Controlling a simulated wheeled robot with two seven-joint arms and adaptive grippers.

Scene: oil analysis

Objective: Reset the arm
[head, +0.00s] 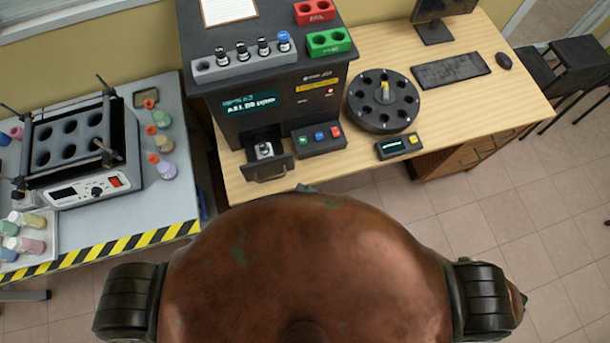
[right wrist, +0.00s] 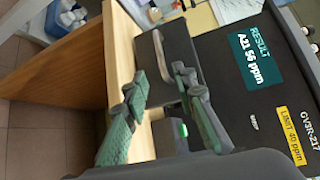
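My right gripper (right wrist: 160,125) shows in the right wrist view with its two green-padded fingers spread apart and nothing seen between them. It is close to the front of the black analyser (right wrist: 250,125), whose screen (right wrist: 252,58) reads "RESULT A21 56 ppm". In the head view, my copper body covers the lower middle. Only a small grey tip shows above it near the desk edge, and I cannot tell surely that it is the right gripper. The analyser's drawer (head: 268,170) is out with a vial (head: 264,150) in it. My left gripper is in neither view.
A button box (head: 319,139), round black carousel (head: 383,101) and small display box (head: 398,146) stand on the wooden desk (head: 480,93). A rack (head: 243,66) of vials sits on the analyser. A heater-shaker (head: 78,150) and several bottles occupy the left bench. Floor is open at right.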

